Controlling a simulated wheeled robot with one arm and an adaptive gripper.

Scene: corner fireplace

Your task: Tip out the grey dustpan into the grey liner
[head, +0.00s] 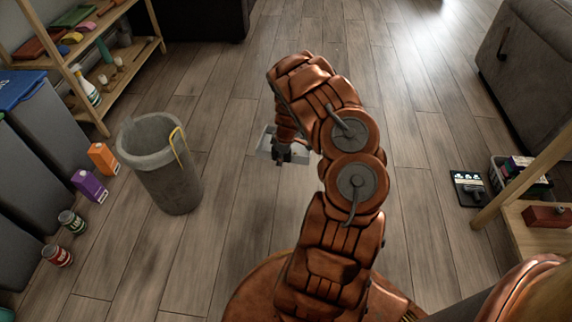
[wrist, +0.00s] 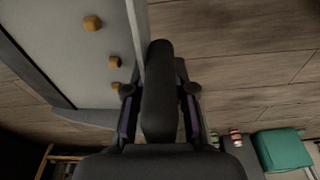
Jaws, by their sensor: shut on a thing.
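The grey dustpan (head: 301,155) hangs above the floor in the middle of the head view, partly hidden by my arm. My gripper (head: 281,157) is shut on it. In the wrist view the dustpan (wrist: 65,45) fills the upper left, and three small brown cubes (wrist: 93,23) lie on its pale surface. The liner's inside is only partly seen.
Dark bins (head: 45,130) and a wooden shelf (head: 105,70) line the left side. A wooden stand (head: 535,190) is at right. Floor between is clear.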

